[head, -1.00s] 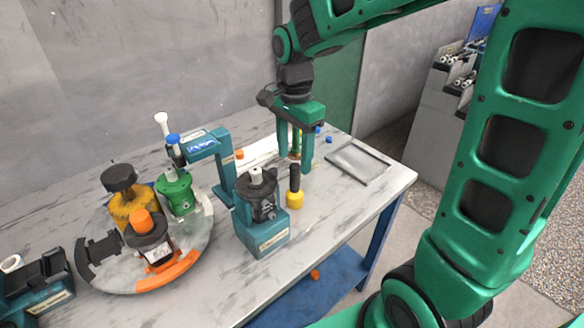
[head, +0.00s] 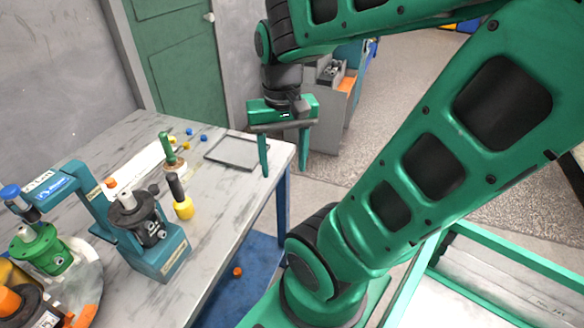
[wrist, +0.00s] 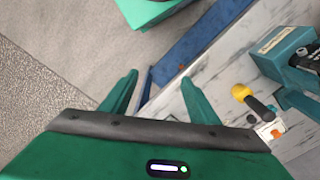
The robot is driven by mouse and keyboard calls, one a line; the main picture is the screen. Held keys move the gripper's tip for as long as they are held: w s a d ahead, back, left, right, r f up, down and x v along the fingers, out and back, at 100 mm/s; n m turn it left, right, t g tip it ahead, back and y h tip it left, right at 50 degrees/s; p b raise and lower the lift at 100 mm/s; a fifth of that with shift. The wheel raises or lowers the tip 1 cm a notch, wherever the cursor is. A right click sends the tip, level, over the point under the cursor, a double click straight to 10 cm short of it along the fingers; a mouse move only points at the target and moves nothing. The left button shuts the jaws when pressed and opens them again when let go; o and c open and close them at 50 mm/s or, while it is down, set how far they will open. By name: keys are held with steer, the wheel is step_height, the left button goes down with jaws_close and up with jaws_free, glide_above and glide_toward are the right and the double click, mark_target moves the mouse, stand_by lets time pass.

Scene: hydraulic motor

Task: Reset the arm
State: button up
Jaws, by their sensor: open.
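My gripper (head: 284,172) is open and empty in the head view, fingers pointing down, off the right end of the marble-topped table (head: 222,199). My green arm crosses the right half of the head view.
On the table are a teal press-like stand (head: 153,238), a yellow tool with a black handle (head: 183,208), a green-handled tool (head: 169,150) and a flat grey tray (head: 208,152). A green door (head: 177,62) is behind. Floor (head: 345,150) shows beyond the table.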

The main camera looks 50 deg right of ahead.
steer(key=s, duration=0.2)
steer(key=s+n, duration=0.1)
steer(key=shift+s+d+f, duration=0.15)
steer(key=shift+d+f, duration=0.15)
steer(key=shift+f, duration=0.1)
